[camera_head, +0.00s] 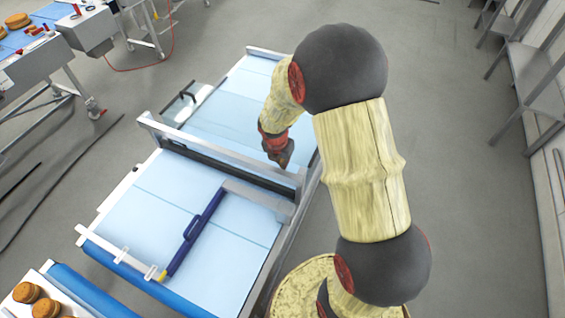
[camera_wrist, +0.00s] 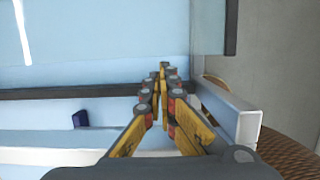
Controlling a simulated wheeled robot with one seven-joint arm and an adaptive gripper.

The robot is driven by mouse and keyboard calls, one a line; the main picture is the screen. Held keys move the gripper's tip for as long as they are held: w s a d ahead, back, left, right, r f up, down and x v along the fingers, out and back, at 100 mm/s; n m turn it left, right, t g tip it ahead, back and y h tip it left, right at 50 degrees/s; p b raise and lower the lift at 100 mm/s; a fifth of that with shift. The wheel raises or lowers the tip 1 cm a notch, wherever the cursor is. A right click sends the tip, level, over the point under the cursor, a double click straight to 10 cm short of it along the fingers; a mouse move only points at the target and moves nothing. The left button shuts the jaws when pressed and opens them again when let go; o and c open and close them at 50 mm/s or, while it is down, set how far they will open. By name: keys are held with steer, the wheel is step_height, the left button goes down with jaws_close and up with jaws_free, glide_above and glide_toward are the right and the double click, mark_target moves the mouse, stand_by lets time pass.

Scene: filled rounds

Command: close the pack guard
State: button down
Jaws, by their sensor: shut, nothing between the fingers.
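The pack guard appears to be the framed barrier across the blue conveyor, with a silver crossbar (camera_head: 215,150) and a dark lower bar (camera_head: 230,172); I cannot tell how far open it stands. The dark bar also shows in the wrist view (camera_wrist: 60,94). My gripper (camera_head: 284,160) is over the belt just behind the crossbar, near its right end. In the wrist view my gripper (camera_wrist: 162,68) has its yellow fingers shut together with nothing between them. I cannot tell whether it touches the bar.
A dark blue arm with a handle (camera_head: 197,232) lies over the near belt (camera_head: 140,210). A silver side rail (camera_wrist: 235,112) runs close to my fingers. Round brown goods (camera_head: 27,292) stand at the lower left. Another machine (camera_head: 50,60) is at upper left; shelving (camera_head: 530,70) is right.

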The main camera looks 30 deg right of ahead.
steer(key=shift+d, duration=0.1)
steer(key=w+d+p, duration=0.3)
steer(key=w+d, duration=0.1)
steer(key=d, duration=0.2)
steer(key=w+d+p, duration=0.4)
steer(key=d, duration=0.2)
steer(key=w+d+p, duration=0.3)
steer(key=w+d, duration=0.2)
steer(key=d, duration=0.2)
steer(key=shift+d+p, duration=0.1)
steer(key=shift+p, duration=0.3)
steer(key=shift+w+d, duration=0.25)
steer(key=shift+d, duration=0.2)
steer(key=shift+r, duration=0.1)
steer(key=shift+w+r, duration=0.1)
